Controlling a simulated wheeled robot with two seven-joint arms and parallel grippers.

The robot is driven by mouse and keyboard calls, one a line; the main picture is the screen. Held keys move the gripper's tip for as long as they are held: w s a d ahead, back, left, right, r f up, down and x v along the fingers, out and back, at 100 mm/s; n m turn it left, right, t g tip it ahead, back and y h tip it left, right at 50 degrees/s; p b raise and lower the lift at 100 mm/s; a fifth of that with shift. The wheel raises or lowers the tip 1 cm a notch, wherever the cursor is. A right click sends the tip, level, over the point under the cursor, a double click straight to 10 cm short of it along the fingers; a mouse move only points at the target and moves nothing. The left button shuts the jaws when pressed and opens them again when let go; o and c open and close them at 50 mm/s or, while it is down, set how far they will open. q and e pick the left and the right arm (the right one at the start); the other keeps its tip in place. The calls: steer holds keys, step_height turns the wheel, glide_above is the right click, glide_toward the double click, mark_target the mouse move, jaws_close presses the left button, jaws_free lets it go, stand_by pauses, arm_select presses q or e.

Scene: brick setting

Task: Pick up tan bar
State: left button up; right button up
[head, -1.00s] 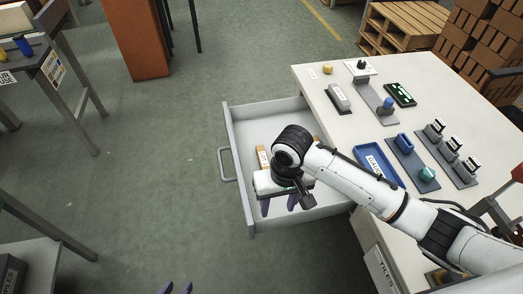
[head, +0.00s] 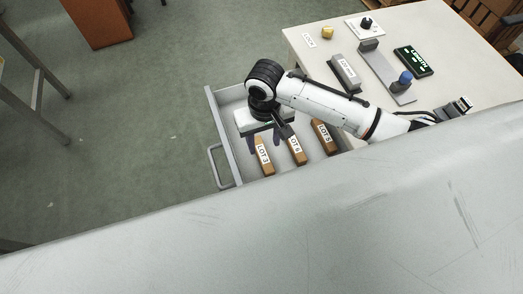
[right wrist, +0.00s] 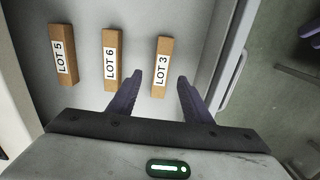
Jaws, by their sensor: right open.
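Three tan to brown bars lie side by side in an open grey drawer (head: 220,132). In the head view they are the LOT 3 bar (head: 264,157), nearest the drawer's handle, the LOT 6 bar (head: 297,149) in the middle and the LOT 5 bar (head: 324,137). My right gripper (head: 265,143) is over the drawer at the far end of the LOT 3 bar, open and empty. In the right wrist view its purple fingers (right wrist: 159,76) point toward the LOT 3 bar (right wrist: 161,67), which appears between and beyond their tips.
A large scratched grey surface (head: 230,235) fills the lower head view, hiding what is behind.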

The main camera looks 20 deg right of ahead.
mark_target(263, 155)
steer(key=shift+s+a+f+b, duration=0.1)
steer(key=shift+f+b, duration=0.1)
steer(key=shift+f, duration=1.4)
steer(key=shift+s+f+b, duration=0.1)
steer(key=shift+f+b, duration=0.1)
steer(key=shift+f, duration=1.35)
steer(key=shift+r, duration=0.1)
jaws_close()
